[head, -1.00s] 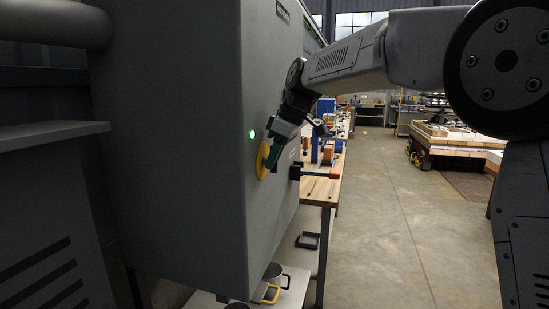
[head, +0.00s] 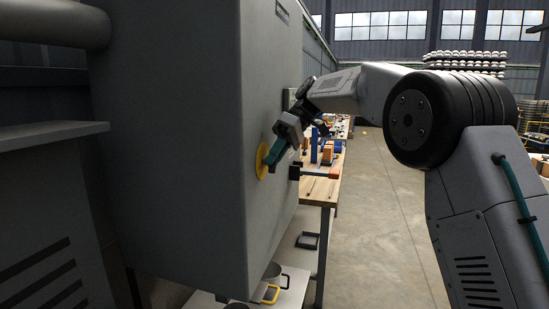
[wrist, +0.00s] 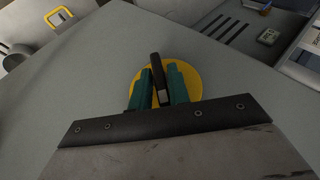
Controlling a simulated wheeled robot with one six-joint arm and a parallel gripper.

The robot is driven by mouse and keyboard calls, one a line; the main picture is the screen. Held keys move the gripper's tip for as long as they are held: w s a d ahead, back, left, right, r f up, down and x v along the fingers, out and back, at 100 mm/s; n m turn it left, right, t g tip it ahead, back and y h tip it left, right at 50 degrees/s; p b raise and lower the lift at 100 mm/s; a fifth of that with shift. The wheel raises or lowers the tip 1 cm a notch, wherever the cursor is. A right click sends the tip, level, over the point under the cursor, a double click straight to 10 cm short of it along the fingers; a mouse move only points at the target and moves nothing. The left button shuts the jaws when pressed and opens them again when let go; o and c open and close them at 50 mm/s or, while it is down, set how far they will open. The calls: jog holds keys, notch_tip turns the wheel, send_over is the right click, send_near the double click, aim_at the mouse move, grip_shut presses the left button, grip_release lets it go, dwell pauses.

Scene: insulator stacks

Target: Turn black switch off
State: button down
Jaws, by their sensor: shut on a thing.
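The black switch (wrist: 158,75) is a narrow black handle on a round yellow plate (wrist: 188,76). It stands between my gripper's two teal fingers in the wrist view. In the head view the yellow plate (head: 262,161) is on the side of the grey cabinet (head: 205,120), and my gripper (head: 271,157) is at it, with the fingers tilted down to the left. My gripper (wrist: 159,86) is shut on the switch in the wrist view. The fingers hide the switch in the head view. No lit green light shows above the plate.
A small black fixture (head: 294,172) sticks out of the cabinet near its right edge. A wooden workbench (head: 322,190) with tools stands behind. The floor (head: 375,230) to the right is clear.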

jog(key=shift+w+f+m+g+y, duration=0.15)
jog(key=shift+g+y, duration=0.1)
jog(key=shift+g, duration=0.2)
jog(key=shift+s+m+g+y, duration=0.1)
jog(key=shift+g+y, duration=0.1)
jog(key=shift+g, duration=0.3)
jog(key=shift+w+f+m+g+y, duration=0.15)
jog(key=shift+g+y, duration=0.1)
jog(key=shift+g, duration=0.2)
dwell(4.0)
jog(key=c, duration=1.5)
grip_release()
jog(key=shift+s, duration=0.1)
jog(key=shift+r, duration=0.1)
